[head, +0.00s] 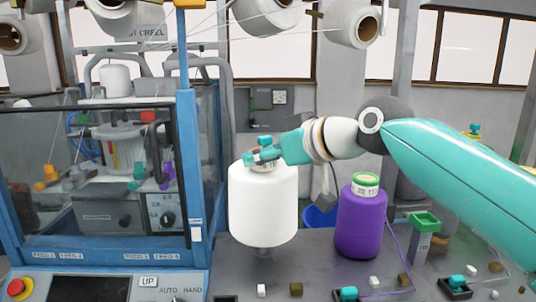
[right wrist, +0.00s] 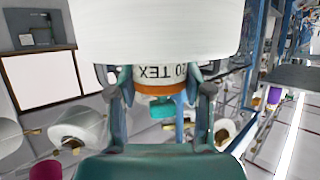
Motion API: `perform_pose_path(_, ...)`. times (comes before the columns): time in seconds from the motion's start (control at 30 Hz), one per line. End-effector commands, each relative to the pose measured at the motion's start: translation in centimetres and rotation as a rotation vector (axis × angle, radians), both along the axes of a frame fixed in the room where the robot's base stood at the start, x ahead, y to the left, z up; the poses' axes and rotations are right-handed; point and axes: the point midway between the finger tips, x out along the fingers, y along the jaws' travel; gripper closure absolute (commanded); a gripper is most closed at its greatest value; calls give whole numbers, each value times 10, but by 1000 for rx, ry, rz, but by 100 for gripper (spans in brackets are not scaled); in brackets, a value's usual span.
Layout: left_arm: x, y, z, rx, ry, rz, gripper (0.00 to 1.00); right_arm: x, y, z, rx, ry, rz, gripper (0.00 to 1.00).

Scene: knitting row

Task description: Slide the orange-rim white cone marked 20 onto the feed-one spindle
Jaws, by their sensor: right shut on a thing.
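The white cone (head: 263,205) hangs upright in the middle of the head view, its lower end a little above the grey table. My right gripper (head: 264,155) is shut on its top end. In the right wrist view the white cone (right wrist: 155,35) fills the top, with an orange rim (right wrist: 158,90) and a "20 TEX" label between my two fingers. My left gripper is not in view.
A purple cone (head: 360,225) with a green rim stands to the right on the table. A blue-framed machine (head: 188,150) stands close on the left. Small white, brown and teal blocks lie at the front right. A blue bucket (head: 320,216) is behind.

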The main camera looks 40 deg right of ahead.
Motion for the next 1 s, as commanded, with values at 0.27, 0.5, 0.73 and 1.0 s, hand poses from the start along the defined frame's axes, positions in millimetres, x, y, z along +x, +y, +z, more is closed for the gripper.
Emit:
perform_pose_path(0.27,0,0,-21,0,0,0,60,-1,-1,-19,0,-6,-2,100)
perform_pose_path(0.5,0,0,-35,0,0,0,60,-1,-1,-35,0,-6,-2,100)
perform_pose_path(0.73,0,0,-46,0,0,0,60,-1,-1,-46,1,-6,-2,100)
perform_pose_path(1.0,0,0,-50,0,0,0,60,-1,-1,-50,1,-7,-2,100)
